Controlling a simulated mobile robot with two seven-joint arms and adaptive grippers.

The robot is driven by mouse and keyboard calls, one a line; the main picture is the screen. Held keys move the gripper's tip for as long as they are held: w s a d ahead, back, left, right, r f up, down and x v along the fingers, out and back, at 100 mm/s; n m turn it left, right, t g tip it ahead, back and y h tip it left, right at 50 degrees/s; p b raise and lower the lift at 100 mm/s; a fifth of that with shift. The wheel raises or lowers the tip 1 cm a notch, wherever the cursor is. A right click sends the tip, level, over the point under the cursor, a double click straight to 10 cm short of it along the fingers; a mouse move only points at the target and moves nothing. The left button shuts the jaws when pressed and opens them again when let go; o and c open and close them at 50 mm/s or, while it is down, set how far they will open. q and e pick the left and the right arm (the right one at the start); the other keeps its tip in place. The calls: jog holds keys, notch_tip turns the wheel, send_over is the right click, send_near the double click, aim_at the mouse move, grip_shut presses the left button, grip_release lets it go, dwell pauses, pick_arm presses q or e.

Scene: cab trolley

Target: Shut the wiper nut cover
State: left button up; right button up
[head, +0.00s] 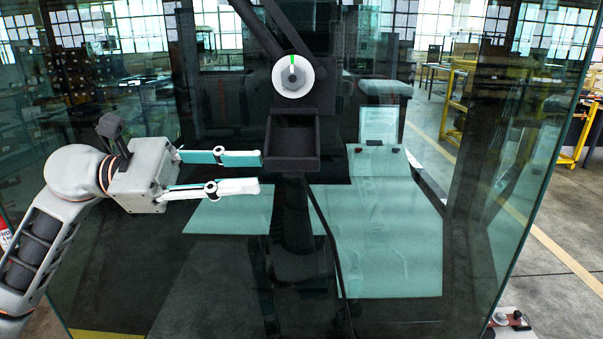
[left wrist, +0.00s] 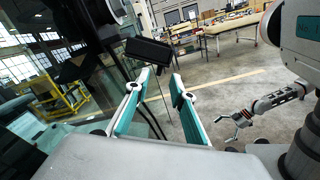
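The wiper nut cover (head: 292,146) is a black open box that hangs below the wiper nut (head: 292,76), a hexagon on a white disc with a green mark. The nut is exposed. My left gripper (head: 261,172) is open and empty, fingers spread one above the other. Its upper fingertip is close to the cover's left side; I cannot tell whether they touch. The left wrist view shows the dark cover (left wrist: 148,51) just beyond the fingertips. My right gripper (left wrist: 234,127) is seen there at the right, open and empty, far from the cover.
The cab's large glass pane (head: 390,240) lies behind the cover. The black wiper arm (head: 285,28) rises above the nut, and a dark cable (head: 330,245) hangs below. Yellow racks (head: 455,100) and workbenches stand in the background.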

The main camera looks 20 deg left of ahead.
aim_at(294, 172)
pick_arm(q)
jog(key=shift+m, duration=0.4)
jog(key=p+x, duration=0.2)
jog(key=x, duration=0.4)
jog(key=shift+w, duration=0.1)
jog(key=shift+w+d, duration=0.15)
jog(key=shift+d, duration=0.25)
jog(key=shift+w+d+f, duration=0.1)
jog(key=shift+w+d, duration=0.05)
jog(key=shift+d, duration=0.15)
pick_arm(e)
jog(key=shift+s+a+r, duration=0.25)
jog(key=shift+a+r, duration=0.15)
pick_arm(q)
grip_shut()
pick_arm(e)
jog(key=shift+w+r, duration=0.15)
jog(key=shift+r, duration=0.05)
